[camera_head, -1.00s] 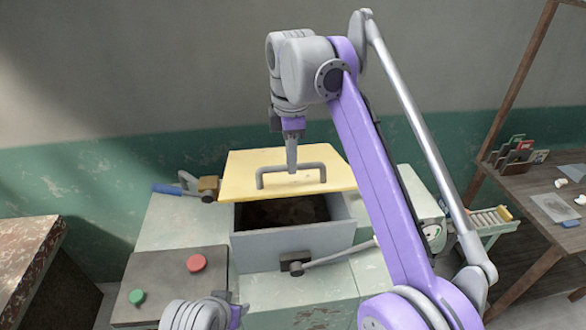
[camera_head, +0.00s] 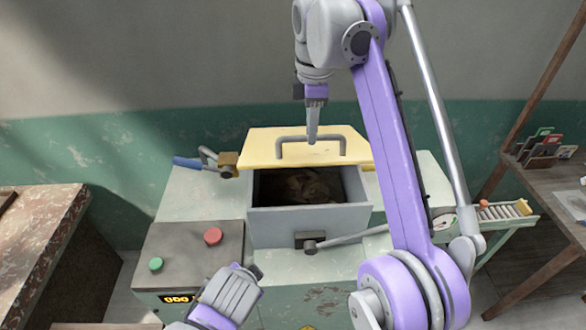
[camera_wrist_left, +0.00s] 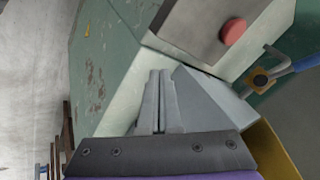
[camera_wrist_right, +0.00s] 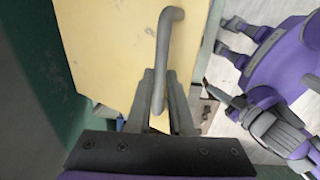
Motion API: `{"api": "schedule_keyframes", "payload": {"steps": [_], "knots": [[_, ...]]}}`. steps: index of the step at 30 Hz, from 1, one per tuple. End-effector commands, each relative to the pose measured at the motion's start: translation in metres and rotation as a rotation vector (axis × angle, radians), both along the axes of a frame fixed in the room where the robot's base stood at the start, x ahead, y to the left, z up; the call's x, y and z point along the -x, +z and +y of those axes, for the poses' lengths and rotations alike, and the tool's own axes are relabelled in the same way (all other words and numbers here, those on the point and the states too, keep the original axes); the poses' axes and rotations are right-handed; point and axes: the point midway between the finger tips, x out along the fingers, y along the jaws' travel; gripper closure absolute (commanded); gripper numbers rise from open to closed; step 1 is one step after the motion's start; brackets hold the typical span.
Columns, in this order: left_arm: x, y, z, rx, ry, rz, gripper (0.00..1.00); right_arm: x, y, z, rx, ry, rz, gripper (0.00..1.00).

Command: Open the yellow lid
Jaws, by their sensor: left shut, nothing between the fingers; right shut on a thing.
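The yellow lid (camera_head: 260,147) lies toward the back of the grey bin (camera_head: 290,227). The bin is partly uncovered at the front, and dark lumpy material (camera_head: 305,186) shows inside. My right gripper (camera_head: 312,142) is shut on the lid's grey bar handle (camera_head: 282,147). In the right wrist view the handle (camera_wrist_right: 170,28) runs between the fingers, above the lid (camera_wrist_right: 115,50). My left gripper (camera_head: 258,271) is low in front of the bin, near the control box. In the left wrist view its fingers (camera_wrist_left: 160,75) are together and empty.
A control box (camera_head: 190,262) with a red button (camera_head: 213,236) and a green button (camera_head: 156,264) stands left of the bin. A blue-handled lever (camera_head: 188,163) is at the back left. A small roller chute (camera_head: 502,212) and a wooden table (camera_head: 550,185) are at the right.

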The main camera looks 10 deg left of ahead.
Motion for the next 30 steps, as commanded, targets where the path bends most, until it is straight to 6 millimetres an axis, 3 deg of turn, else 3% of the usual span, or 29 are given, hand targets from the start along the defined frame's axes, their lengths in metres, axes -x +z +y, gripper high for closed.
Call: {"api": "schedule_keyframes", "payload": {"steps": [5, 9, 13, 18, 24, 30], "knots": [[-0.009, 0.021, -0.011, -0.504, -0.485, 0.032, 1.00, -0.004, -0.002, 0.001, -0.003, -0.001, -0.010, 1.00], [-0.020, 0.051, -0.025, -0.919, -0.804, 0.046, 1.00, -0.004, -0.002, 0.001, -0.003, -0.001, -0.010, 1.00], [-0.029, 0.087, -0.046, -1.305, -1.029, 0.051, 1.00, -0.004, -0.002, 0.001, -0.003, -0.001, -0.010, 1.00], [-0.031, 0.129, -0.074, -1.714, -1.177, 0.065, 1.00, -0.004, -0.002, 0.001, -0.003, -0.001, -0.010, 1.00], [-0.028, 0.156, -0.093, -1.958, -1.215, 0.082, 1.00, -0.004, -0.002, 0.001, -0.003, -0.001, -0.010, 1.00], [-0.038, 0.160, -0.092, -1.993, -1.215, 0.092, 1.00, -0.004, -0.002, 0.001, -0.003, -0.001, -0.010, 1.00]]}}
